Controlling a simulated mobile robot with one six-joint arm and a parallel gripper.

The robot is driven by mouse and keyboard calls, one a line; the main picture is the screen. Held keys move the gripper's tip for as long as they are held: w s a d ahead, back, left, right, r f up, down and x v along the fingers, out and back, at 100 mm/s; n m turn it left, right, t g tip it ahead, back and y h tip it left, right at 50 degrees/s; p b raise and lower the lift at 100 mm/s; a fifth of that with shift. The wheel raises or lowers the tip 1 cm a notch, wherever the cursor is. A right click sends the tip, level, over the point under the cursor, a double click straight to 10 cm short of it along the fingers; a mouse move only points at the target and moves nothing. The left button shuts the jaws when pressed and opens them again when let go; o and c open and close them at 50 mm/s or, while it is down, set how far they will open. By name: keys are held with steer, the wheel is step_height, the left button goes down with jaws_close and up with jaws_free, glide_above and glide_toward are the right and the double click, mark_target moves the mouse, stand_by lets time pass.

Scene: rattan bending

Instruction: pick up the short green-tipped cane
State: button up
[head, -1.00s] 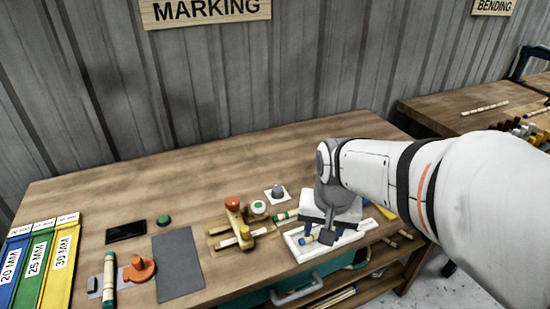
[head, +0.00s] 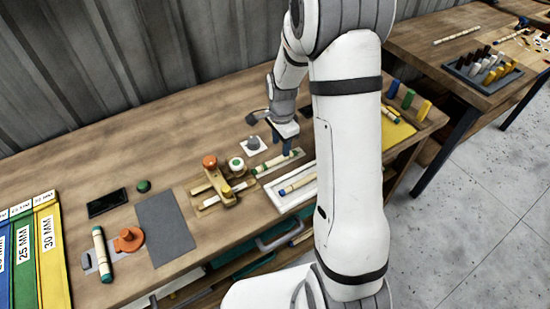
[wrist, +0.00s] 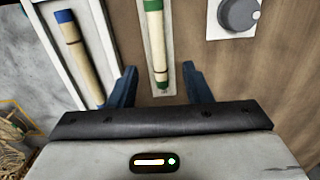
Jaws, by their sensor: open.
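The short green-tipped cane (head: 279,163) lies on a pale strip behind the white tray, with green at both ends. In the wrist view the cane (wrist: 155,42) runs up the picture, its near green end between the fingers. My gripper (head: 281,140) is over the cane's right part, pointing down. Its open blue fingers (wrist: 160,88) stand apart on either side of the cane, with gaps. I cannot tell how far above the table the fingertips are.
A blue-tipped cane (head: 297,184) lies in the white tray (head: 283,208) close by. A grey knob on a white plate (head: 251,145) stands behind. Another green-ended cane (head: 101,254) lies far left.

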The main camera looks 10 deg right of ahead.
mark_target(280, 157)
step_height(280, 157, down, 6)
steer(key=shift+a+r+p, duration=0.1)
steer(key=shift+a+p, duration=0.05)
steer(key=shift+p, duration=0.7)
jaws_close()
